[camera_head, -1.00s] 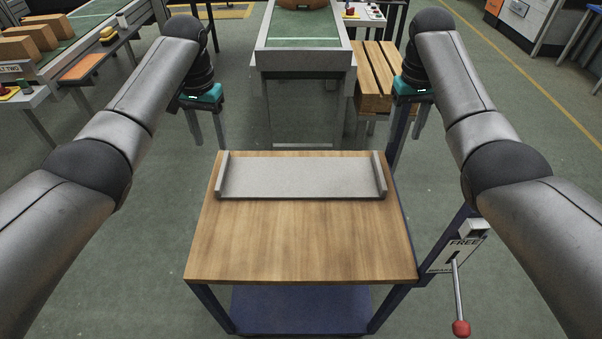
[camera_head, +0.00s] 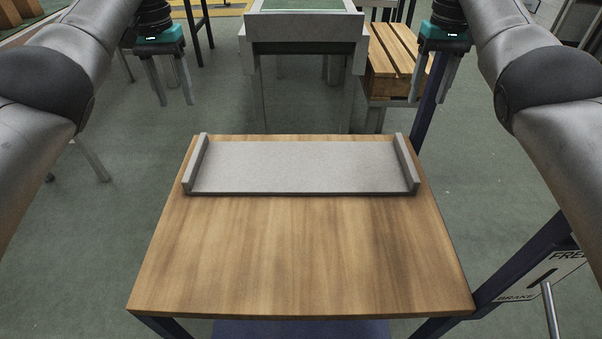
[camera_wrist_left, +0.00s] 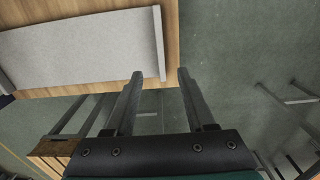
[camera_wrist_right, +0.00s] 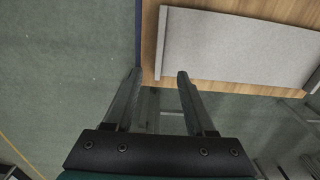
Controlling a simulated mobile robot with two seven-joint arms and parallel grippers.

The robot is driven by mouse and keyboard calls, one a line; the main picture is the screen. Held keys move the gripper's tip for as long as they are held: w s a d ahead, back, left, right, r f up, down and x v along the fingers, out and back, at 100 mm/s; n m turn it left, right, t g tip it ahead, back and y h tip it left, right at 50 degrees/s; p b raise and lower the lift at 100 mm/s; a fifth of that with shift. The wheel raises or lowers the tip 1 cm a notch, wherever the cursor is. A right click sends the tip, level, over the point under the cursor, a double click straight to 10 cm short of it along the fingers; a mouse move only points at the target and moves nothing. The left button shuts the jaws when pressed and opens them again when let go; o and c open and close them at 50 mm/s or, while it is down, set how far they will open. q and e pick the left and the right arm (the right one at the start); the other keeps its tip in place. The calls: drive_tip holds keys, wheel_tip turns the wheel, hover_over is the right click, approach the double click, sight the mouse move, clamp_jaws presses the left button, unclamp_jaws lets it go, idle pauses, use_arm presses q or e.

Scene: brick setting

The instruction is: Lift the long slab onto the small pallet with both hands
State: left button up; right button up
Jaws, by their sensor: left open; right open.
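The long slab (camera_head: 300,168) is grey with a raised lip at each short end. It lies flat near the far edge of a wooden cart top, and also shows in the left wrist view (camera_wrist_left: 85,45) and right wrist view (camera_wrist_right: 235,45). My left gripper (camera_head: 173,95) is open and empty, beyond and left of the slab's left end. My right gripper (camera_head: 430,90) is open and empty, beyond and right of its right end. Neither touches the slab. A slatted wooden pallet (camera_head: 396,52) stands at the back right, partly behind my right gripper.
The wooden cart top (camera_head: 300,250) is clear in front of the slab. A grey-framed conveyor end (camera_head: 305,32) stands beyond the cart. A sign with a brake lever (camera_head: 550,310) is at the cart's right side. Green floor lies open around it.

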sight(195, 154)
use_arm(q)
drive_tip(key=shift+w+f, duration=0.15)
drive_tip(key=shift+f, duration=0.1)
use_arm(e)
drive_tip(key=shift+w+f, duration=0.1)
drive_tip(key=shift+f, duration=0.2)
drive_tip(key=shift+r, duration=0.1)
use_arm(q)
wheel_tip(195, 154, down, 15)
drive_tip(key=shift+f, duration=0.1)
use_arm(e)
wheel_tip(195, 154, down, 15)
drive_tip(key=shift+f, duration=0.2)
use_arm(q)
clamp_jaws()
use_arm(e)
clamp_jaws()
idle(0.5)
drive_tip(key=shift+r, duration=0.2)
